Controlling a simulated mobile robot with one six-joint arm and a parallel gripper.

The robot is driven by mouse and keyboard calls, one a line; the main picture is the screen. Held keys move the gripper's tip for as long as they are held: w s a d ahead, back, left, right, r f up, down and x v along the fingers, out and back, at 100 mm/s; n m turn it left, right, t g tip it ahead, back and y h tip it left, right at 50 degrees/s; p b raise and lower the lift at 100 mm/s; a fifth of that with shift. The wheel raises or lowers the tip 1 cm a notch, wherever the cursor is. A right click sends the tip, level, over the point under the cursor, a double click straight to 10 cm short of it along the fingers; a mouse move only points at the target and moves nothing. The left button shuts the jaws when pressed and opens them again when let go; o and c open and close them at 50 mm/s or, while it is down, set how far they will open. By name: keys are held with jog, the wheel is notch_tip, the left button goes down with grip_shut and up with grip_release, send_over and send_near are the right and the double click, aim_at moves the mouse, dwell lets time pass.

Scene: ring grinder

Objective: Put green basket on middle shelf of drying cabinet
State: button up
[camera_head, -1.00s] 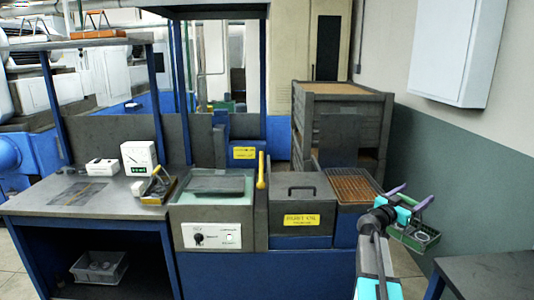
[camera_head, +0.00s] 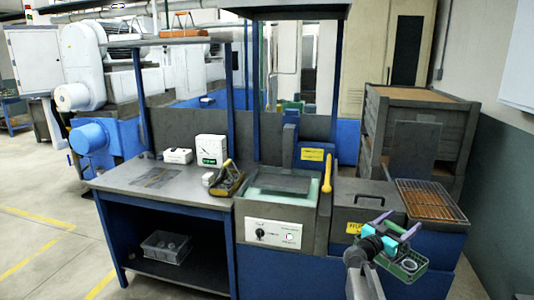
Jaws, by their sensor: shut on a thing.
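The green basket (camera_head: 421,270) is in the lower right of the head view, with a pale ring-like part inside it. My gripper (camera_head: 396,228), with purple fingers and a cyan body, is shut on the basket, which hangs below and beside the fingers. The exact grip point is hidden by the gripper. The basket is in front of the right end of the bench row, apparently in the air. I cannot identify the drying cabinet or its middle shelf for sure in this view.
A lidded dark tank (camera_head: 360,203) and a wire grate (camera_head: 433,200) lie behind my gripper. A machine with a white control panel (camera_head: 272,233) stands left of them. A workbench (camera_head: 150,188) holds white boxes, with a grey bin (camera_head: 166,247) below. Open floor (camera_head: 40,240) lies at left.

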jog(key=a+f+n+t+y, duration=0.1)
jog(key=a+f, duration=0.2)
jog(key=a, duration=0.7)
jog(key=a+f+n+t+y, duration=0.1)
jog(key=a+f+t, duration=0.1)
jog(key=a, duration=0.8)
jog(key=s+a+f+n+t+y, duration=0.1)
jog(key=s+a+f, duration=0.15)
jog(key=a, duration=0.45)
jog(key=s+a+f, duration=0.1)
jog(key=s+a, duration=0.2)
jog(key=a, duration=0.5)
jog(key=s+d+r+m+g+h, duration=0.1)
jog(key=s+d+g, duration=0.1)
jog(key=s, duration=0.4)
jog(key=shift+s+d+r+m+h, duration=0.3)
jog(key=shift+d+r+m+h, duration=0.1)
jog(key=shift+d, duration=0.05)
jog(key=shift+a, duration=0.15)
